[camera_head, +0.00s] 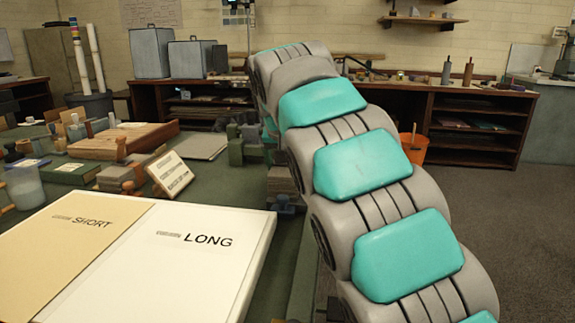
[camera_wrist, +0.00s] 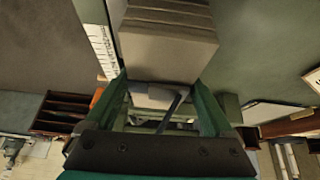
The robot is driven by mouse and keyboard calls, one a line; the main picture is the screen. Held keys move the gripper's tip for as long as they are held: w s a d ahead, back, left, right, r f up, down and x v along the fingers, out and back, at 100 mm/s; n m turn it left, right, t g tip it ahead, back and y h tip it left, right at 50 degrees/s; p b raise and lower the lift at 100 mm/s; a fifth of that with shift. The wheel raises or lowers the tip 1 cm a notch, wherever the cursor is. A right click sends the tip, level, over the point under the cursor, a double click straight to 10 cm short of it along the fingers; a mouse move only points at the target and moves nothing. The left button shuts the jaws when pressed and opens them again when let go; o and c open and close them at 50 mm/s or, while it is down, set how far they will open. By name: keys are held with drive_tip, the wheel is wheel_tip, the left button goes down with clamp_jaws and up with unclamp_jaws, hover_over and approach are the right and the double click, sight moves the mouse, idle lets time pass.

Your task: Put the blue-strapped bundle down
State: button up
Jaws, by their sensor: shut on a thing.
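My gripper (camera_wrist: 160,82) shows in the wrist view with its two green fingers against a layered, grey-brown bundle (camera_wrist: 167,45). It is shut on this bundle. No blue strap can be made out on the part of the bundle in the wrist view. In the head view, a layered stack that looks like the held bundle (camera_head: 280,180) shows partly behind my arm, near the table's right edge. Whether it touches the table cannot be told. Two flat areas lie at the front of the table: a tan one marked SHORT (camera_head: 65,255) and a white one marked LONG (camera_head: 190,275).
A small sign (camera_head: 170,174) stands behind the labelled areas on the green table (camera_head: 215,188). Wooden boards (camera_head: 120,142), a jar (camera_head: 25,188) and several small blocks crowd the left and back. An orange bucket (camera_head: 414,150) stands on the floor to the right.

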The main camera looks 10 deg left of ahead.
drive_tip(key=o, duration=1.5)
drive_tip(key=shift+r+p, duration=0.5)
drive_tip(key=shift+r, duration=0.3)
drive_tip(key=shift+s+r, duration=0.3)
drive_tip(key=p+v, duration=0.1)
drive_tip(key=v, duration=1)
